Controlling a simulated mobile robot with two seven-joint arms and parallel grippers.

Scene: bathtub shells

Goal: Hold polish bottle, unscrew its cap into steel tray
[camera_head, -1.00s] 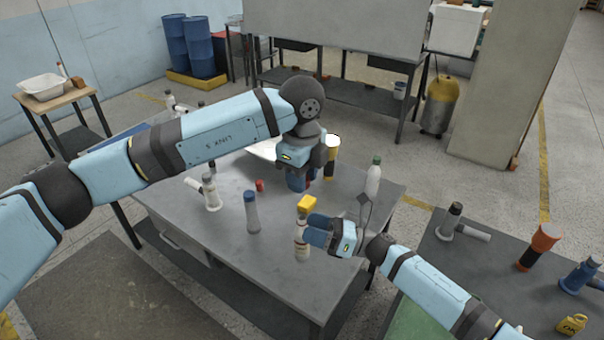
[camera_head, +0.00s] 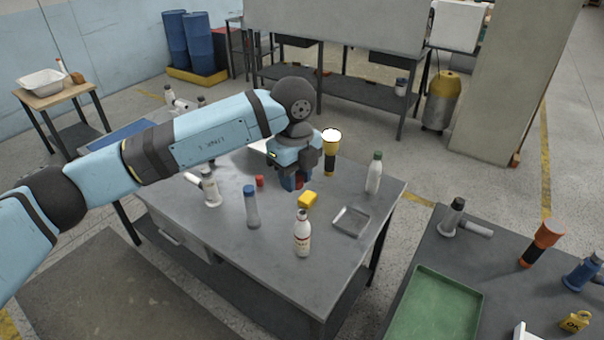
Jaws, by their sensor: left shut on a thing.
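A white bottle with a red-marked label (camera_head: 302,238) stands upright near the front of the grey table; I take it for the polish bottle. Its top looks pale, and I cannot tell whether that is the cap. The small steel tray (camera_head: 350,221) lies to its right and looks empty. My left gripper (camera_head: 292,184) is low over the table behind the bottle, apart from it. It is shut on a small red thing (camera_head: 299,183), mostly hidden by the fingers. My right gripper is out of view.
A blue-capped bottle (camera_head: 251,208), a green-capped bottle (camera_head: 374,173), a flashlight (camera_head: 331,150) and a small red piece (camera_head: 260,181) stand around. A green tray (camera_head: 437,305) is on the right table.

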